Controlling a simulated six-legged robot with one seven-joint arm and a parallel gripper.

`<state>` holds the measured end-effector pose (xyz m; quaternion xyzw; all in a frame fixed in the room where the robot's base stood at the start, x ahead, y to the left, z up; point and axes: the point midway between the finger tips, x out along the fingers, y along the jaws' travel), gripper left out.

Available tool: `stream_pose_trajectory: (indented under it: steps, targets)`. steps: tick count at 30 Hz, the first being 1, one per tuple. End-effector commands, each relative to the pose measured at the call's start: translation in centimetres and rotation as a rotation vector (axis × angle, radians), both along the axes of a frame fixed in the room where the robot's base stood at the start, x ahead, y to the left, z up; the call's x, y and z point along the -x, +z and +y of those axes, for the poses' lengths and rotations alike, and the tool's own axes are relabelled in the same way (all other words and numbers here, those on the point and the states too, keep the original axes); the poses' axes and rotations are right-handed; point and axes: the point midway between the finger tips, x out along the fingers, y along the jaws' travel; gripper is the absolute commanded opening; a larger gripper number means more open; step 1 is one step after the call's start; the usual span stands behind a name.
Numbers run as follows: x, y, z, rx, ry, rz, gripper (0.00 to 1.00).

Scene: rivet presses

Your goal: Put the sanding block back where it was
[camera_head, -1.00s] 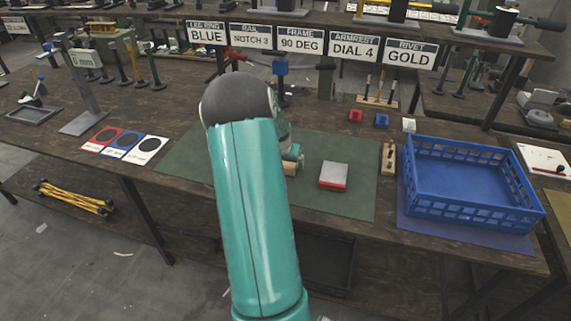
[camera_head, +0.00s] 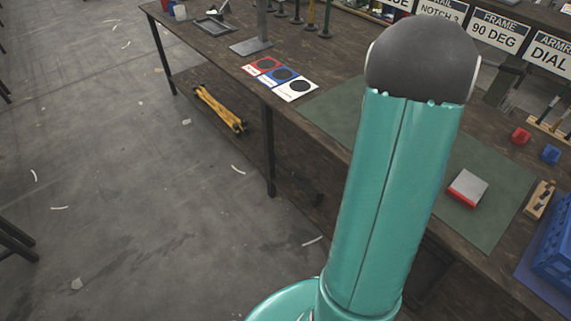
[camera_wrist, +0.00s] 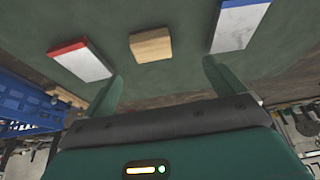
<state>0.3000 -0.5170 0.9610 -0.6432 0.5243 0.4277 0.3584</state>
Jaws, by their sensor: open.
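A pale-topped block with a red side (camera_head: 467,188) lies on the green mat (camera_head: 500,218); it also shows at the left in the wrist view (camera_wrist: 82,62). A plain tan block (camera_wrist: 151,45) lies on the mat in the middle, and a pale block with a blue side (camera_wrist: 240,24) lies at the right. I cannot tell which is the sanding block. My gripper (camera_wrist: 163,82) is open and empty, its fingers apart, with the tan block beyond the gap between them. My arm hides the gripper, the tan block and the blue-sided block in the head view.
A blue crate (camera_head: 556,240) stands to the right of the mat. Red, blue and white cards with black discs (camera_head: 282,78) lie at the left. A small red block (camera_head: 521,136) and blue block (camera_head: 551,154) stand behind the mat. Open floor lies left of the bench.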

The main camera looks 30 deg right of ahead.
Motion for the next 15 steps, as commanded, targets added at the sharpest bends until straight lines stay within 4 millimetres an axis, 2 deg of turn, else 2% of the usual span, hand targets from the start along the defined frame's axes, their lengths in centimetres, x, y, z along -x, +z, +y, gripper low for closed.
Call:
stream_pose_trajectory:
  steps: [5, 9, 12, 15]
  targets:
    - [-5.3, 4.4, 8.3, -0.025, 0.191, -0.054, 0.94]
    - [-8.4, 8.1, 17.0, -0.043, 0.390, -0.089, 0.94]
    - [-9.3, 10.2, 23.3, -0.049, 0.536, -0.105, 0.94]
    - [-9.3, 12.1, 29.4, -0.047, 0.684, -0.114, 0.94]
